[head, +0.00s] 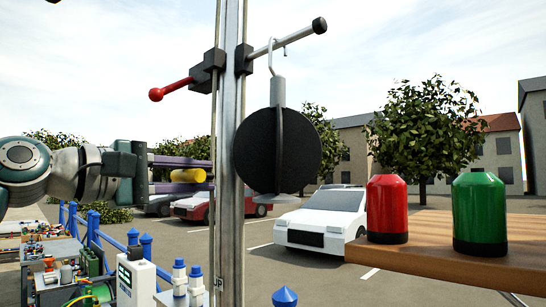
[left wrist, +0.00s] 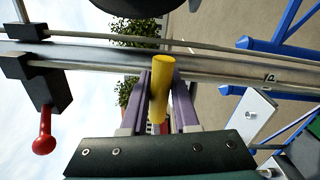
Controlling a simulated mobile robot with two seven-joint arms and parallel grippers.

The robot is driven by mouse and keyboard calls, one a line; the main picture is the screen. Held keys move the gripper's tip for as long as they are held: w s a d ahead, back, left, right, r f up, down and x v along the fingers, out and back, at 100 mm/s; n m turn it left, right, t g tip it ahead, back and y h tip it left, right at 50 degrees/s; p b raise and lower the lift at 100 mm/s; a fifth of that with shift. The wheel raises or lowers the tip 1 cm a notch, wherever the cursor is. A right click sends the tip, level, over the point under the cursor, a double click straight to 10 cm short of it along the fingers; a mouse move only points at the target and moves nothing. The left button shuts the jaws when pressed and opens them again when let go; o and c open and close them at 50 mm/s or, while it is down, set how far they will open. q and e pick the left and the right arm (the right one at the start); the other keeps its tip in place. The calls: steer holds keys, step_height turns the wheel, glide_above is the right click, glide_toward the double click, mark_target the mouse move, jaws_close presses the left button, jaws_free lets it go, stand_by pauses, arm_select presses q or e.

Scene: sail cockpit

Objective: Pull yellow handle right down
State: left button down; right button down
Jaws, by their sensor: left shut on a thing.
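The yellow handle (head: 187,175) is a short cylinder on the left side of the upright metal mast (head: 230,120), below the red-knobbed lever. My left gripper (head: 205,175) comes in from the left and is shut on the handle, with one purple finger above it and one below. In the left wrist view the yellow handle (left wrist: 160,85) stands between the two purple fingers, close to the mast (left wrist: 210,68). How the handle joins the mast is hidden. My right gripper is in neither view.
A red-knobbed lever (head: 172,88) sticks out left, higher on the mast. A black shape (head: 260,150) hangs from a rod (head: 290,38) on the right. A wooden shelf (head: 440,238) holds a red (head: 387,208) and a green (head: 480,212) container. A blue fence (head: 90,228) stands lower left.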

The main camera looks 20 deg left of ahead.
arm_select(q)
step_height(320, 180, down, 18)
steer(key=b, duration=1.1)
steer(key=shift+r, duration=0.2)
steer(key=shift+f, duration=0.2)
steer(key=c, duration=0.9)
jaws_free()
steer(key=shift+o, duration=1.1)
steer(key=shift+s+a+b, duration=0.25)
steer(key=shift+s+b, duration=0.2)
steer(key=b+v, duration=0.4)
steer(key=v, duration=0.5)
